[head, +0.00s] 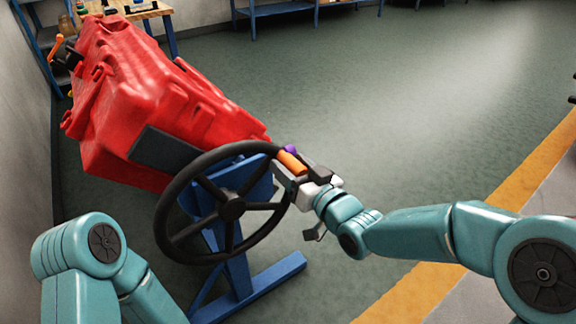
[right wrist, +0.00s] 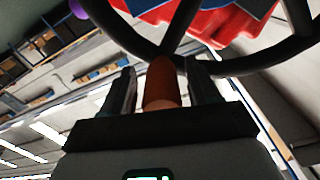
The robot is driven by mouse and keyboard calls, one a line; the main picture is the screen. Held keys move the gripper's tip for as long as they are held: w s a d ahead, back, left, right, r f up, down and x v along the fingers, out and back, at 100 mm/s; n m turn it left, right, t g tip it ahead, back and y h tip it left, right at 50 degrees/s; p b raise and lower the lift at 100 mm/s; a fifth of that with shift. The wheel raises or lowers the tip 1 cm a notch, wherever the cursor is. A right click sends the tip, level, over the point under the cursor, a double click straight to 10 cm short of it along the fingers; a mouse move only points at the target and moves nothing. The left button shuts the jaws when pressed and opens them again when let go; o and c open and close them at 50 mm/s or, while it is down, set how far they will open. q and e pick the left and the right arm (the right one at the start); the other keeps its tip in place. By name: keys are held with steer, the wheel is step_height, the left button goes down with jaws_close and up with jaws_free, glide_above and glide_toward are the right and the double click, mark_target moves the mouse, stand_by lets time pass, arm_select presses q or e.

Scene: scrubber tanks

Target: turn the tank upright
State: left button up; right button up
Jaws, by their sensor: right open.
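The red tank (head: 150,95) lies tilted on a blue stand (head: 230,262) in the head view. Part of it also shows at the top of the right wrist view (right wrist: 240,22). A black handwheel (head: 232,206) with several spokes is on the stand's near side. An orange handle (head: 291,163) is at the wheel's right rim. My right gripper (head: 283,172) is at that handle; in the right wrist view the orange handle (right wrist: 161,85) stands between its two parted fingers. I cannot tell if they touch it. My left arm shows at lower left, its gripper out of view.
A small purple thing (head: 290,149) is beside the orange handle. A wall (head: 25,150) runs along the left. A wooden-topped bench (head: 140,12) stands behind the tank. Green floor (head: 400,110) is clear to the right, with a yellow stripe (head: 425,285).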

steer(key=shift+w+a, duration=0.25)
steer(key=shift+w, duration=0.05)
jaws_close()
